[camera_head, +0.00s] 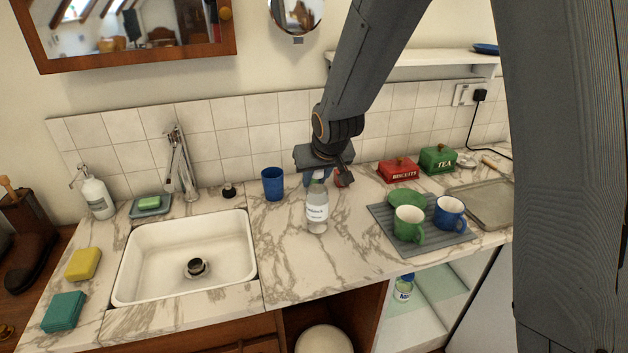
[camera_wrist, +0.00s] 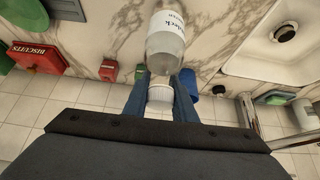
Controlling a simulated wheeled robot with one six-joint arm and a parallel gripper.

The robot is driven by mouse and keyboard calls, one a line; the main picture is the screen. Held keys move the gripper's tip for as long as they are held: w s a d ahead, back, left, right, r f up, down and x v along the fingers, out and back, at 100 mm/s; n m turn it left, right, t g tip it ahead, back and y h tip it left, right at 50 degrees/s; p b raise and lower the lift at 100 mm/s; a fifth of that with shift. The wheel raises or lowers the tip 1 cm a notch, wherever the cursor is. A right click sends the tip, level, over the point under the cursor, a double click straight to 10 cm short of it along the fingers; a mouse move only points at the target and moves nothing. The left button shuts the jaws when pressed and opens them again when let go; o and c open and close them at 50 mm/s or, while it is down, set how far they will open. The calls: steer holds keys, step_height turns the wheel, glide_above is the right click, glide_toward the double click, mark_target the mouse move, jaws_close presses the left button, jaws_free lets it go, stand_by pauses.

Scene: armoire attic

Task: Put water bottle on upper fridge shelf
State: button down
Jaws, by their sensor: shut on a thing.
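The water bottle (camera_head: 317,208), clear with a white label and a pale cap, stands upright at the counter's middle, right of the sink. My gripper (camera_head: 318,178) is above it, shut on its upper part. In the wrist view the bottle (camera_wrist: 166,45) sits with its cap end between the two blue fingers of my gripper (camera_wrist: 161,92). The fridge (camera_head: 430,295) is below the counter at the right, with its inside and a glass shelf (camera_head: 438,282) partly showing. A small jar with a blue lid (camera_head: 403,288) stands inside it.
A blue cup (camera_head: 273,184) stands left of the bottle. A grey mat (camera_head: 386,226) with a green mug (camera_head: 408,224), a blue mug (camera_head: 449,212) and a green plate is at the right. Red (camera_head: 398,170) and green tins stand behind.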

stand_by(0.3)
steer(key=c, duration=1.5)
jaws_free()
steer(key=shift+o, duration=0.2)
steer(key=shift+r, duration=0.1)
